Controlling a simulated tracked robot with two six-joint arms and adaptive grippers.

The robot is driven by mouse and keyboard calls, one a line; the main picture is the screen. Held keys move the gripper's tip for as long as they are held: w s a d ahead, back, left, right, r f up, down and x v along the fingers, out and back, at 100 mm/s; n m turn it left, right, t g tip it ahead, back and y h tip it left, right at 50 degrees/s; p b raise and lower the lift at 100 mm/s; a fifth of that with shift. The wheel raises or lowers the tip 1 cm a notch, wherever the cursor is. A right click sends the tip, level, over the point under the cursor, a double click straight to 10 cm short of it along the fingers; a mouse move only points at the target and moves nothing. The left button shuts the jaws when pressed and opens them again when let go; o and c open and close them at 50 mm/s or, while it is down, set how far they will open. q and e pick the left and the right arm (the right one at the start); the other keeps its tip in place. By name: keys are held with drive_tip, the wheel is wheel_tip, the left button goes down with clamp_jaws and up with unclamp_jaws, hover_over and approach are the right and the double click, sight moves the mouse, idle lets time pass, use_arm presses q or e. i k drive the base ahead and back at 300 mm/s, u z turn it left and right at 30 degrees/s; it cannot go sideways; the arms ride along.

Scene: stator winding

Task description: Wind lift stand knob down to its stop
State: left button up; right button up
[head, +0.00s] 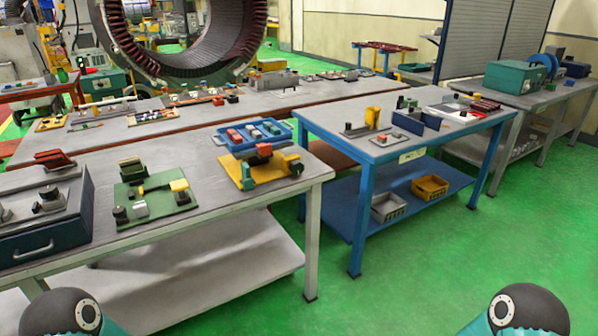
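I cannot tell for certain which fixture is the lift stand, and no winding knob is clear at this size. On the near grey bench (226,190), a green board (158,209) carries a yellow block (179,185) and small dark knob-like parts. To its right, a yellow board (262,172) carries a green, orange and black fixture. On the blue table (376,150), a yellow upright piece (372,116) stands on a grey plate. Neither of my grippers is in view; only dark rounded parts of my arms show at the bottom corners.
A blue tray (250,136) with small parts lies behind the yellow board. A dark blue drawer box (45,222) stands at the bench's left end. Grey and yellow bins (430,186) sit on the blue table's lower shelf. Green floor (440,270) is clear at front right.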

sight(297, 167)
drive_tip(key=z, duration=0.1)
drive_tip(key=i, duration=1)
drive_tip(key=u, duration=1.75)
drive_tip(key=i, duration=0.1)
drive_tip(key=z, duration=2.55)
drive_tip(key=k, duration=0.9)
drive_tip(key=u, duration=0.8)
drive_tip(key=i, duration=0.85)
drive_tip(key=z, duration=0.05)
